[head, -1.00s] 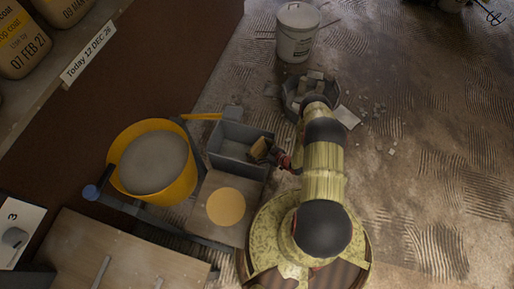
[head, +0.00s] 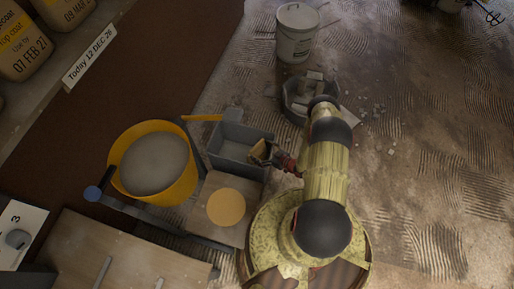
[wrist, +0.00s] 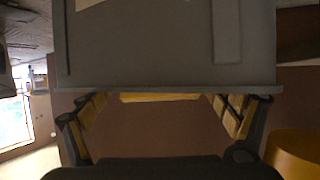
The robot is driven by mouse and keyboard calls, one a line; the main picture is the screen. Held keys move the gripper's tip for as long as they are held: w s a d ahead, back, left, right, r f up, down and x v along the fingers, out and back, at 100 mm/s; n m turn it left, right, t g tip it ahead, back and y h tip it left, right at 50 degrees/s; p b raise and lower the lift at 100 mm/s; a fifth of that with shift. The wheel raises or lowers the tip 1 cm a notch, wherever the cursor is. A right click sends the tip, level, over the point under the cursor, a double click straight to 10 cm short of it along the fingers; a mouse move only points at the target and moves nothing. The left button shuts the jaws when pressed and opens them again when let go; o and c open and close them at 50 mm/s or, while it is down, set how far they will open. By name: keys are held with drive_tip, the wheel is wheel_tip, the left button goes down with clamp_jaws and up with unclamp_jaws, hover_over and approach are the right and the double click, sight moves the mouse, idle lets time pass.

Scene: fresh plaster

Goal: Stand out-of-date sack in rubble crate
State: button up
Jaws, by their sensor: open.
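Two tan sacks stand on the shelf at the upper left of the head view. One sack (head: 27,45) reads 07 FEB 27; the other sack (head: 63,12) reads 08 MAR, its year cut off. A shelf label (head: 90,61) reads Today 12 DEC 26. I see no sack that I can read as out of date. A rectangular grey crate (head: 228,131) stands near my base and its visible inside looks empty. My gripper (head: 262,152) is open at its right side. In the wrist view the open fingers (wrist: 160,118) flank a gap below a grey wall.
A yellow bucket (head: 188,178) of grey plaster stands left of the crate. A board with a yellow disc (head: 226,207) lies below it. A grey tub of rubble (head: 291,105) and a white bucket (head: 297,40) stand beyond. The floor at right is mostly clear.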

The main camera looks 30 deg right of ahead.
drive_tip(key=p+v, duration=0.3)
drive_tip(key=v, duration=0.6)
drive_tip(key=w+d+r+n+g+h, duration=0.1)
drive_tip(key=w+d+r+g+h, duration=0.1)
drive_tip(key=w+d+r, duration=0.6)
drive_tip(key=w+d+r+g+h, duration=0.1)
drive_tip(key=w+d+r+h, duration=0.1)
drive_tip(key=w+d+r, duration=0.7)
drive_tip(key=w+a+r+m+g+h, duration=0.1)
drive_tip(key=a+r+h, duration=0.15)
drive_tip(key=r, duration=1.15)
drive_tip(key=w+a+r+g+h, duration=0.1)
drive_tip(key=w+a+r, duration=0.15)
drive_tip(key=r, duration=1.15)
drive_tip(key=s+a+r+m, duration=0.2)
drive_tip(key=s+a+r, duration=0.4)
drive_tip(key=r, duration=0.4)
drive_tip(key=s+a+r+m, duration=0.1)
drive_tip(key=s+a+r, duration=0.45)
drive_tip(key=r, duration=0.55)
drive_tip(key=s+a+r+g+y, duration=0.1)
drive_tip(key=s+a+r, duration=0.2)
drive_tip(key=s+a, duration=0.5)
drive_tip(key=s+a+r+m+y, duration=0.1)
drive_tip(key=s+a+r, duration=0.2)
drive_tip(key=s+a, duration=0.6)
drive_tip(key=s, duration=0.7)
drive_tip(key=shift+s+a+r+g, duration=0.25)
drive_tip(key=shift+s+r+g, duration=0.1)
drive_tip(key=shift+g, duration=0.05)
